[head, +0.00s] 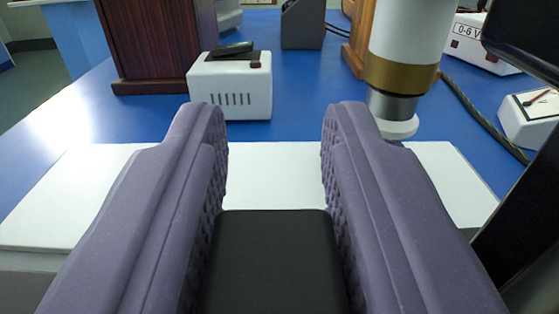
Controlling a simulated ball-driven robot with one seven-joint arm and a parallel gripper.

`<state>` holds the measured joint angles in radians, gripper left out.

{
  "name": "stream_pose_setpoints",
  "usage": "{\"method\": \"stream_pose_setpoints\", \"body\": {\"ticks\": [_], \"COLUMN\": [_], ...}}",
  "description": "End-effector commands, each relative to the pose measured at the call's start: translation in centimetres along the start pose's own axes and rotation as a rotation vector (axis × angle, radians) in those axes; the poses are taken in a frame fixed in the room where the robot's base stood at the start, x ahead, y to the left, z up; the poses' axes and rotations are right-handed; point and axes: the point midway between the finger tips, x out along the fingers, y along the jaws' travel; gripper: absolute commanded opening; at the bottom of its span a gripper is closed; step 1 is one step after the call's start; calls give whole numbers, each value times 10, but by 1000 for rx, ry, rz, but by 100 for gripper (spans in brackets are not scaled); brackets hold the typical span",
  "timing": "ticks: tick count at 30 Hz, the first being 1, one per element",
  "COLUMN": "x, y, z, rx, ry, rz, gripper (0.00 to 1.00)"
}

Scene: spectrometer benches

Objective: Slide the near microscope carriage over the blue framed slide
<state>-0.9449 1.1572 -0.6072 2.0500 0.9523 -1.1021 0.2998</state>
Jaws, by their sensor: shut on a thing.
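My gripper (275,130) has two purple ribbed fingers, one on each side of a flat black block (268,250). The block may be part of the near microscope carriage, but I cannot tell. A microscope tube (405,45), white with a brass ring and a dark, pale-tipped lower end, hangs right of the right fingertip. It is over or behind a white board (275,170). I see no blue framed slide; the fingers and block hide part of the board.
A white vented box (232,88) stands on the blue bench (310,100) beyond the fingers, beside a dark wooden case (155,40). A grey box (303,25) is at the back. White meters (532,115) and a dark cable (485,118) are at right, with dark panels at the right edge.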

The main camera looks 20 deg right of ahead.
Motion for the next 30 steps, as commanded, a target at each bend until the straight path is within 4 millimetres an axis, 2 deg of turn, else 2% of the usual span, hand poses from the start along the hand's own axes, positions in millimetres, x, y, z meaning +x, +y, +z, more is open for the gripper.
{"method": "stream_pose_setpoints", "body": {"ticks": [6,7,9,10,20,30], "x": [0,0,0,0,-5,-62], "y": [0,0,0,0,0,-1], "z": [0,0,0,0,0,-1], "rx": [-1,-1,-1,-1,-1,-1], "ry": [-1,-1,0,0,-1,-1], "rz": [-1,-1,-1,-1,-1,-2], "gripper": [0,35,51,53,53,53]}}
